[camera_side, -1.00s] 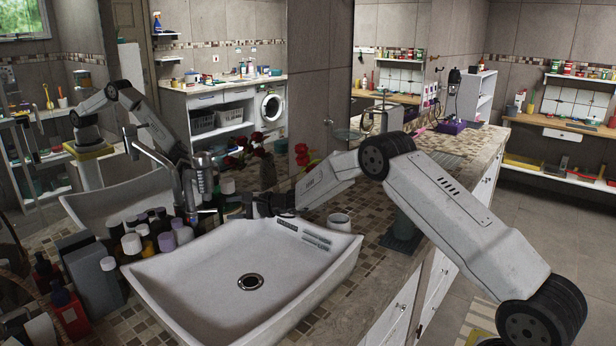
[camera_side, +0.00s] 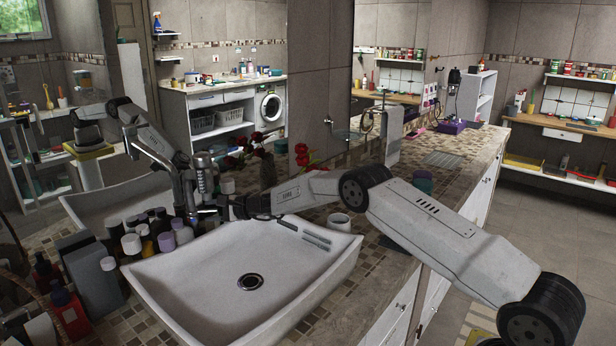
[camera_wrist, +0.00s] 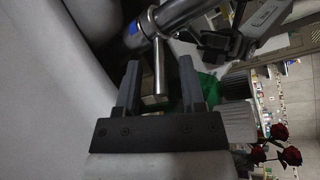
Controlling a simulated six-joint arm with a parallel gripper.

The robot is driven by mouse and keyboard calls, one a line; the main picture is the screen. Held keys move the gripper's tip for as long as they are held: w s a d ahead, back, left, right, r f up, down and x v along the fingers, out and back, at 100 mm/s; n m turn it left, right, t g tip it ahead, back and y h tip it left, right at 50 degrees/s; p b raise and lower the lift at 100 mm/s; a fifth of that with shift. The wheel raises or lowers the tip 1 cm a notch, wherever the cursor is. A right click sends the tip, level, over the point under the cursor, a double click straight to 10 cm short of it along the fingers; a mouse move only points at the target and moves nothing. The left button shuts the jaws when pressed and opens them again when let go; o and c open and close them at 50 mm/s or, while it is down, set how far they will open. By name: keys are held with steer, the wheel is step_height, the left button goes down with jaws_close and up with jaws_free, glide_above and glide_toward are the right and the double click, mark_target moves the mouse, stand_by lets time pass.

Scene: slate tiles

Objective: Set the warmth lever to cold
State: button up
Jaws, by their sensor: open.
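The chrome faucet (camera_side: 203,180) stands at the back rim of the white basin (camera_side: 300,265). In the wrist view its tube (camera_wrist: 172,17) crosses the top and carries a blue mark (camera_wrist: 134,28). A thin metal lever (camera_wrist: 159,65) runs from the tube down between my jaws, with its end near the gripper's palm. My gripper (camera_wrist: 160,82) is open, one finger on each side of the lever, with gaps showing. In the side view my gripper (camera_side: 232,207) is at the faucet's right, above the basin's back edge; its fingertips are small and dark there.
Several bottles (camera_side: 160,233) crowd the left of the basin. A white cup (camera_side: 339,221) stands right of my gripper, behind the basin. Red roses (camera_side: 306,155) stand behind my arm. A mirror behind the counter reflects the basin and arm. The space over the basin's bowl is clear.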

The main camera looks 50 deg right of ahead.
steer(key=shift+w+a, duration=0.15)
jaws_close()
stand_by(1.5)
